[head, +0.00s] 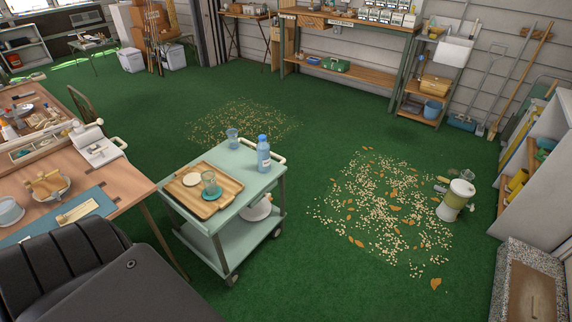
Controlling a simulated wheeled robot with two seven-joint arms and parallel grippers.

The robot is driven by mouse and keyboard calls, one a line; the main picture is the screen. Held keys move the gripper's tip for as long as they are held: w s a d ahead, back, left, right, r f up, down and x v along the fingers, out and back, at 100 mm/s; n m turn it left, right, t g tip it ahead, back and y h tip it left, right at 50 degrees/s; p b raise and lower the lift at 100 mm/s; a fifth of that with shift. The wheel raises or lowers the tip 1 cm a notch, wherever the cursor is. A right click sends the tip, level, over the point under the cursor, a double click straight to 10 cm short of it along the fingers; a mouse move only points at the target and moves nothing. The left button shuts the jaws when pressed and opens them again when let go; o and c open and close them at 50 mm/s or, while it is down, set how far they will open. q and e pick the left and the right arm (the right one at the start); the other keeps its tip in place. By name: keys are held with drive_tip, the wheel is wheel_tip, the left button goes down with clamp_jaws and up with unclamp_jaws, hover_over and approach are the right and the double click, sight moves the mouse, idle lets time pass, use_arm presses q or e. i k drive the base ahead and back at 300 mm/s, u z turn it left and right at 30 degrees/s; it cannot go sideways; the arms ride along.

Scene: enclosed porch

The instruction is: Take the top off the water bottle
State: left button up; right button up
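The water bottle (263,156) stands upright on the top shelf of a pale green cart (248,186), near the cart's far right corner. It is blue with a white label band and has a blue top (262,139) on it. Neither of my grippers shows in the head view, and nothing is touching the bottle.
The cart also holds a clear tumbler (232,138) and a wooden tray (225,203) with a glass (209,182) and coasters. A wooden table (120,188) stands at left. Debris (385,205) litters the green floor right of the cart.

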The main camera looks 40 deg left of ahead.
sight(263, 148)
drive_tip(key=u, duration=0.1)
drive_tip(key=i, duration=0.65)
drive_tip(key=u, duration=0.9)
drive_tip(key=i, duration=0.65)
drive_tip(key=u, duration=0.75)
